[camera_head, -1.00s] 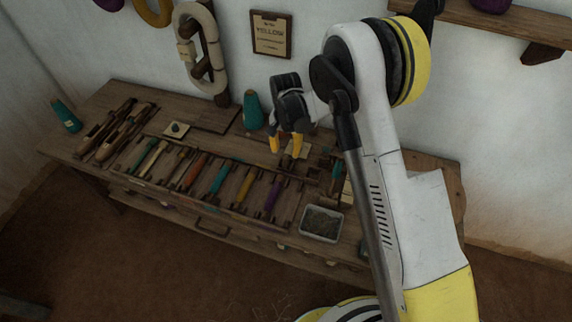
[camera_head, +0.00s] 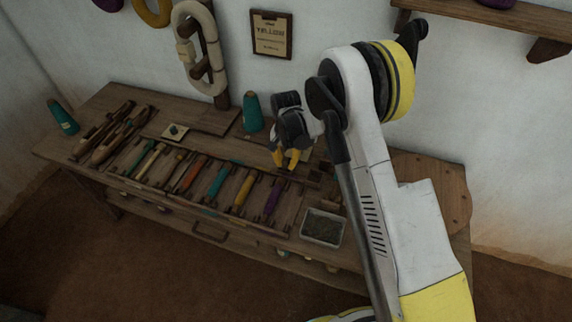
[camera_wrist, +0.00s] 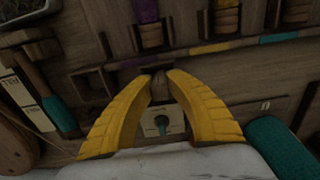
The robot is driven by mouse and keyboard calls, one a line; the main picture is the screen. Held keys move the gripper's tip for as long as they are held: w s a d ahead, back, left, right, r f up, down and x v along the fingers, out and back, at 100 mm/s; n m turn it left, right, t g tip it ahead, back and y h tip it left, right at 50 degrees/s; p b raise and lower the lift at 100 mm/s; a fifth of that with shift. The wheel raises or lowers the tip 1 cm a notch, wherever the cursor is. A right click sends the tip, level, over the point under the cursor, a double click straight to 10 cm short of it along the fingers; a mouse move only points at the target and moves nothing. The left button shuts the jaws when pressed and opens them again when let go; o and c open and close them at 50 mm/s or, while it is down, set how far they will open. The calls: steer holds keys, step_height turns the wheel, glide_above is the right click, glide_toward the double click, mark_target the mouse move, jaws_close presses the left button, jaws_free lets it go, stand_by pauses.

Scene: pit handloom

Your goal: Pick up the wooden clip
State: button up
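My gripper (camera_head: 287,163) is low over the right half of the workbench, with its yellow fingers pointing down. In the wrist view its two fingers (camera_wrist: 160,76) curve inward and their tips lie close together. A small dark brown piece, which looks like the wooden clip (camera_wrist: 158,88), sits between the tips with a finger against each side. Its far end is dim and its lower part is hard to make out. In the head view the fingers hide it.
A pale plate with a teal peg (camera_wrist: 163,124) lies just behind the fingertips. A teal cone (camera_head: 252,112) stands near the wall. A rack of coloured bobbins (camera_head: 218,183) lies left of my gripper, and a grey tray (camera_head: 322,228) stands at the front edge.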

mark_target(287, 159)
steer(key=shift+r, duration=0.1)
jaws_close()
step_height(287, 159, up, 5)
steer(key=p, duration=0.2)
steer(key=shift+d+f+p, duration=0.1)
steer(key=shift+f+p, duration=0.1)
steer(key=shift+p, duration=0.15)
steer(key=s+d+r+p, duration=0.3)
steer(key=s+d+r, duration=0.3)
steer(key=s+d, duration=0.2)
steer(key=shift+d, duration=0.2)
steer(key=shift+r, duration=0.1)
